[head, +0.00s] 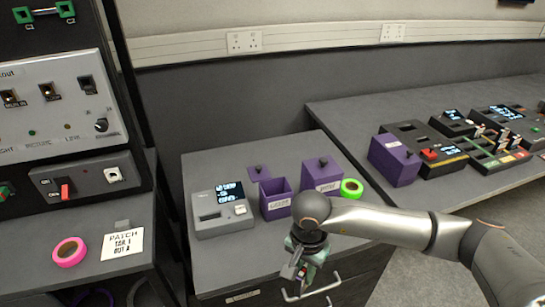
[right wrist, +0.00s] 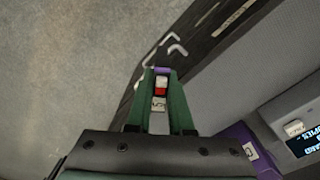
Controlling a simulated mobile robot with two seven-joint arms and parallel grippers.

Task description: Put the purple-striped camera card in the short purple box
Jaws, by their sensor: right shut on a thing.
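My right gripper (head: 302,262) is shut on a small card (right wrist: 160,88) with purple, red and white parts; its purple end shows between the green fingers in the right wrist view. The gripper holds it in front of the cabinet edge, above the floor. An open purple box (head: 275,205) with a white label stands on the cabinet top, beyond the gripper. A flat purple lid (head: 259,173) with a black knob lies behind it. A second purple box (head: 322,180), labelled and with a knobbed lid on it, stands to its right. My left gripper is not in view.
A grey reader (head: 221,210) with a lit screen stands left of the open box. Green tape (head: 351,188) lies on the right. Another purple box (head: 394,162) and several devices stand on the right bench. Pink tape (head: 68,252) lies at left. Drawer handles (head: 312,290) stick out below the gripper.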

